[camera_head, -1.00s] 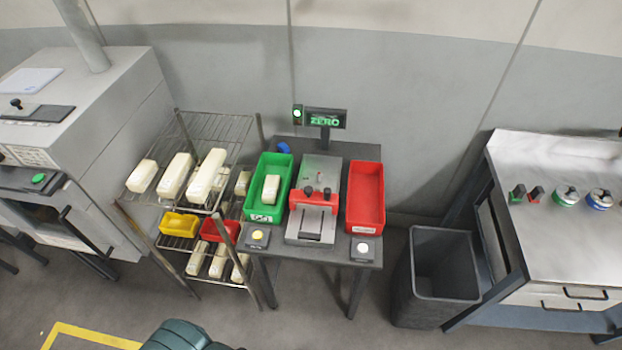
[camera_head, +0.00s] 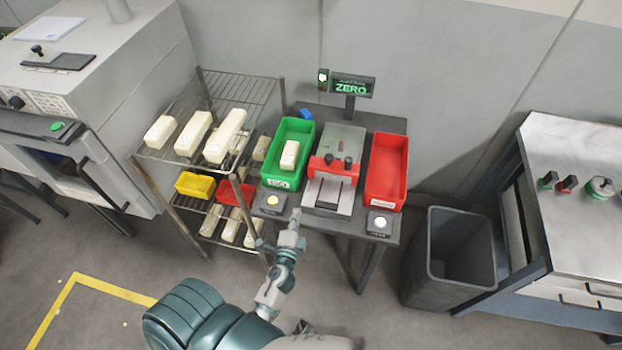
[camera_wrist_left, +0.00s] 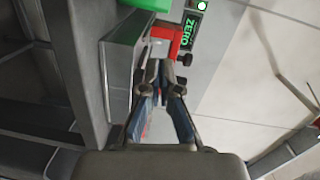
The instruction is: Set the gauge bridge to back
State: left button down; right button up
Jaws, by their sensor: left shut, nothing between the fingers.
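The gauge on the small table carries a red bridge (camera_head: 333,174) with two dark knobs, across a grey metal bed (camera_head: 326,197). A display (camera_head: 352,86) behind it reads ZERO in green. My left gripper (camera_head: 296,214) is shut and empty, in front of the table edge, left of the bed's front end. In the left wrist view the shut fingertips (camera_wrist_left: 160,70) appear close to the red bridge (camera_wrist_left: 165,33) and a dark knob (camera_wrist_left: 184,59); whether they touch cannot be told. My right gripper is not in view.
A green bin (camera_head: 270,178) holding a pale block stands left of the gauge, a red bin (camera_head: 386,170) right. Button boxes sit at the table's front corners. A wire rack (camera_head: 170,155) stands left, a grey waste bin (camera_head: 431,283) right.

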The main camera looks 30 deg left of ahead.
pick_arm(q)
jog(key=r+m, duration=0.1)
jog(key=m+t+p, duration=0.1)
jog(key=p, duration=0.1)
send_near(310, 171)
jog(key=shift+h, duration=0.3)
jog(key=p+x, duration=0.1)
jog(key=x, duration=0.5)
jog(key=shift+w+a+r, duration=0.15)
jog(key=shift+w, duration=0.2)
jog(key=shift+w+a, duration=0.25)
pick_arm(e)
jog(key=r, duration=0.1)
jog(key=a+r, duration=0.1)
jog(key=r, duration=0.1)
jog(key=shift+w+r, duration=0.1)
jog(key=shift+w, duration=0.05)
pick_arm(q)
jog(key=shift+d, duration=0.1)
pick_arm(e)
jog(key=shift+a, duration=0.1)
